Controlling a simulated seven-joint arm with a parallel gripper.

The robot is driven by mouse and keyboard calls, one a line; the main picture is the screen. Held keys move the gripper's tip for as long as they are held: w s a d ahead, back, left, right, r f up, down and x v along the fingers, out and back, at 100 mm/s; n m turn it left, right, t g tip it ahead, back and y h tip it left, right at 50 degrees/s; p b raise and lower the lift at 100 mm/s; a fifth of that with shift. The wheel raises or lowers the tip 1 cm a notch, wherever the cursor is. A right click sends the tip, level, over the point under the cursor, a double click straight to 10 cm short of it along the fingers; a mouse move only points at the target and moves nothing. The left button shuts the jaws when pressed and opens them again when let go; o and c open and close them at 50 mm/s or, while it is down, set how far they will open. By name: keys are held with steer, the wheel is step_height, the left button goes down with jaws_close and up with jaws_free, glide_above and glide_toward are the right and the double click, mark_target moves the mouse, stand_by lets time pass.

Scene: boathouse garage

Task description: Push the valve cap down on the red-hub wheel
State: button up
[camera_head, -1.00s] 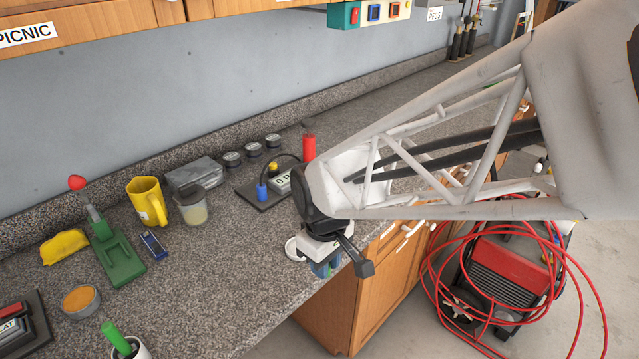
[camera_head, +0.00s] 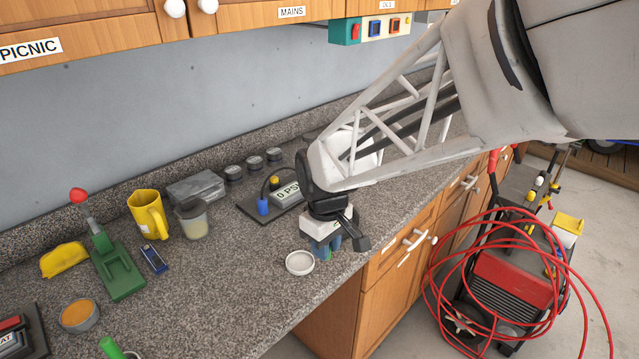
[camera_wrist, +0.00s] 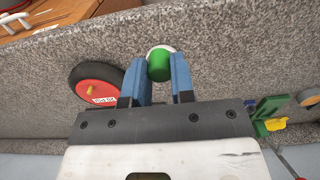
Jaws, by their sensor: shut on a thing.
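My gripper (camera_head: 325,248), with blue fingers, is over the worktop near its front edge. In the wrist view its fingers are shut on a small green cylinder, which I take for the valve cap (camera_wrist: 159,66). The red-hub wheel (camera_wrist: 97,74) lies flat to the left of the fingers in the wrist view, with a black tyre, a white label and a yellow stem (camera_wrist: 91,90) on its hub. The cap is apart from the stem. My arm hides the wheel in the head view.
An empty white dish (camera_head: 299,263) is beside the gripper. A pressure gauge board (camera_head: 288,194) stands behind it. A yellow mug (camera_head: 149,214), a clear cup (camera_head: 192,219) and a green press (camera_head: 119,270) stand to the left. The worktop between press and dish is clear.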

steer(key=w+d, duration=0.1)
steer(key=w, duration=0.5)
steer(key=w+d, duration=0.2)
steer(key=w, duration=0.5)
steer(key=w+d, duration=0.2)
steer(key=w, duration=0.5)
steer(key=shift+w+r, duration=0.1)
steer(key=shift+f, duration=1.6)
